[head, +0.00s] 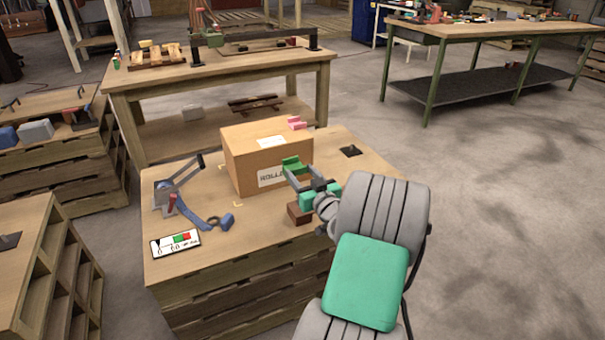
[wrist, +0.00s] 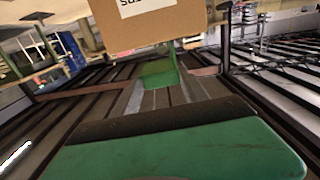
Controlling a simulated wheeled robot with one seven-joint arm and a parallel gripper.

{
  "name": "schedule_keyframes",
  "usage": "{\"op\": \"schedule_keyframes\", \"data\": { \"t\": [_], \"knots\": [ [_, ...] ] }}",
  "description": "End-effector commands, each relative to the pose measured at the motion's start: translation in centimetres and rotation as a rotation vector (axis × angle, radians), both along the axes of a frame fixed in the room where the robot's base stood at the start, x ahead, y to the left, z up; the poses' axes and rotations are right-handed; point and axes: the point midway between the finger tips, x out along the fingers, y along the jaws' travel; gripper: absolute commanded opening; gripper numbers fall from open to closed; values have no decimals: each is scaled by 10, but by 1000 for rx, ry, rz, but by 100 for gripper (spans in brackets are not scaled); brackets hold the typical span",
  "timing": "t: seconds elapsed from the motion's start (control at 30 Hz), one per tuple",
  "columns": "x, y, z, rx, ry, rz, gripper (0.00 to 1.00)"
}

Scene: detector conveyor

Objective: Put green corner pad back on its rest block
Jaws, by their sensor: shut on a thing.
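A green corner pad (head: 292,163) is between the fingertips of my gripper (head: 298,172), in front of the right part of the cardboard box (head: 247,160). The pad also shows in the wrist view (wrist: 158,74), with the box (wrist: 150,20) close beyond it. I cannot tell whether the pad touches the box. A small brown block (head: 298,214) stands on the table below my gripper, partly hidden by my arm; it looks like the rest block. A pink corner pad (head: 297,123) sits on the box's top right edge.
A blue strap (head: 192,212) with a metal lever tool (head: 178,187) lies left of the box. A card with green and red squares (head: 176,243) lies at the front left. A dark plate (head: 350,151) is at the back right. The table's front middle is clear.

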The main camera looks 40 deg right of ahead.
Motion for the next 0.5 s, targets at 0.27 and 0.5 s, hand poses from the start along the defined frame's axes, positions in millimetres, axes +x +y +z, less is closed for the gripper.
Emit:
{"op": "schedule_keyframes", "data": {
  "t": [0.27,0.5],
  "knots": [
    [-2,1,-16,-3,0,-3,8],
    [-2,1,-48,-3,0,-3,8]
  ]
}}
